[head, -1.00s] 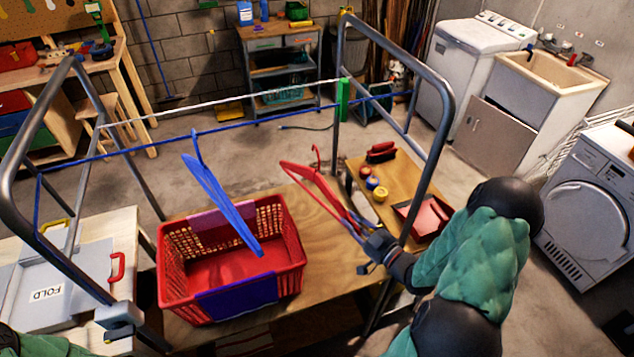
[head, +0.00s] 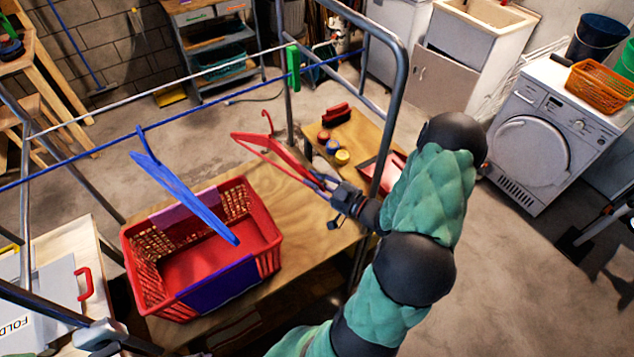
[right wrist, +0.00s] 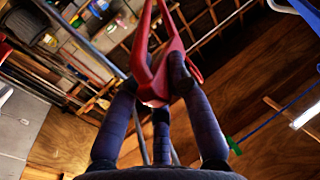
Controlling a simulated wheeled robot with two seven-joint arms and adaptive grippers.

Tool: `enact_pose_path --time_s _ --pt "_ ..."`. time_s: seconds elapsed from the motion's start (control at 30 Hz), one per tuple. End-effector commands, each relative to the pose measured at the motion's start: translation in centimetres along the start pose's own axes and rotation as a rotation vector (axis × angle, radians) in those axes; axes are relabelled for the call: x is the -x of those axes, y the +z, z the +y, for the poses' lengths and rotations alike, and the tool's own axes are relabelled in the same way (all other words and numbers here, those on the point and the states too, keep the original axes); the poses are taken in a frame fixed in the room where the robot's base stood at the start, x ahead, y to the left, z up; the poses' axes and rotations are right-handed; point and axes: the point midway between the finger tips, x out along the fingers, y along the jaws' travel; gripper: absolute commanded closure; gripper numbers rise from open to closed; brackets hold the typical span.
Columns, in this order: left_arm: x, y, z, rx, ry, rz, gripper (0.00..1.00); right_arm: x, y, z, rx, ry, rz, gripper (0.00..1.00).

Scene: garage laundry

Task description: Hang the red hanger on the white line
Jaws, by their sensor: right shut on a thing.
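The red hanger (head: 272,152) is held at its lower right end by my right gripper (head: 328,186). Its hook points up, in the open air above the wooden table. In the right wrist view my right gripper (right wrist: 157,88) is shut on the red hanger (right wrist: 160,50). The white line (head: 170,88) runs across behind the blue line (head: 80,160). In the picture, the hanger's hook is below both lines, apart from them. A blue hanger (head: 185,195) hangs from the blue line. My left gripper is not in view.
A red basket (head: 262,235) stands on the wooden table (head: 290,238) below the blue hanger. Several small round items and a red tray lie on the table's right.

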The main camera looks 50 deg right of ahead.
Motion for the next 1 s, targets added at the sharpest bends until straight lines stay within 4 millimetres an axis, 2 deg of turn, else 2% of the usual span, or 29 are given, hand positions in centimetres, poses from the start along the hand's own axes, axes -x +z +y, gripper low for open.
enact_pose_path --time_s 1.0 --pt "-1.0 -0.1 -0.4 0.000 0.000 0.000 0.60 -6.6 0.0 2.5 0.002 -0.001 0.002 1.00"
